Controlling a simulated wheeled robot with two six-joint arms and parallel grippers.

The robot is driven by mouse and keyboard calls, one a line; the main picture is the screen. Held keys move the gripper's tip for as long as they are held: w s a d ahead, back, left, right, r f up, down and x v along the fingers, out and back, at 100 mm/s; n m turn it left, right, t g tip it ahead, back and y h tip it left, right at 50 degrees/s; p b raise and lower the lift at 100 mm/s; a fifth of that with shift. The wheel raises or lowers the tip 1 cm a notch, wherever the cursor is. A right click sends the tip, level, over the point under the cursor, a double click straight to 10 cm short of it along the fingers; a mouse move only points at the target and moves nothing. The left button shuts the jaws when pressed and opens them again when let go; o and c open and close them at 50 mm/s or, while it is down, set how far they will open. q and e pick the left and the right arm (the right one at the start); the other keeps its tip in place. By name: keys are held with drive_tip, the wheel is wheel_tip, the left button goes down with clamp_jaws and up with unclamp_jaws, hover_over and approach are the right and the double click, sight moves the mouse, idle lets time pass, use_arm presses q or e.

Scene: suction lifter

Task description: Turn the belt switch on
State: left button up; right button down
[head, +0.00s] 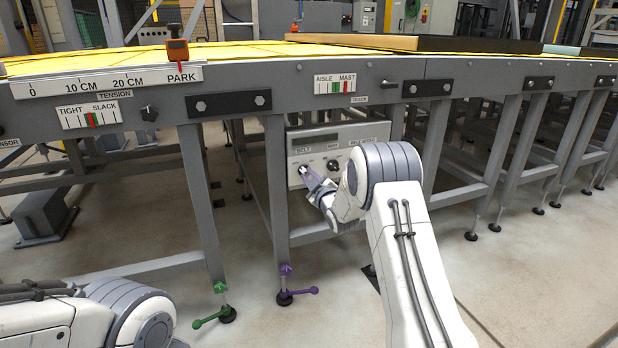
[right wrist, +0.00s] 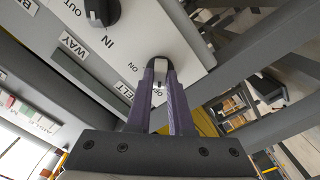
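The control box (head: 318,147) is a grey panel under the conveyor, with a BELT label at its left. The belt switch (right wrist: 160,63) is a small light-tipped lever on this panel, near the ON and BELT lettering in the right wrist view. My right gripper (right wrist: 161,72) has its two purple-grey fingers on either side of the lever, seemingly touching it; in the head view the gripper (head: 307,174) is at the panel's lower left. The fingers partly hide the lever, so its position is unclear. My left arm shows at the lower left; its gripper is out of view.
A black knob (right wrist: 102,11) with IN and OUT marks sits beside the switch. Conveyor legs (head: 277,190) stand close to the left of the box. Green (head: 212,318) and purple (head: 297,291) foot levers are at floor level. Open floor lies in front.

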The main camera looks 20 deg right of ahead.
drive_tip(key=shift+m, duration=0.3)
drive_tip(key=m+p, duration=0.2)
drive_tip(key=m, duration=0.1)
drive_tip(key=shift+r+m, duration=0.1)
drive_tip(key=shift+m, duration=0.2)
drive_tip(key=m+p, duration=0.2)
drive_tip(key=m, duration=0.2)
drive_tip(key=shift+m, duration=0.3)
drive_tip(key=m+p, duration=0.2)
drive_tip(key=m, duration=0.3)
drive_tip(key=shift+m+p, duration=0.65)
drive_tip(key=shift+m, duration=1.45)
drive_tip(key=c, duration=0.8)
unclamp_jaws()
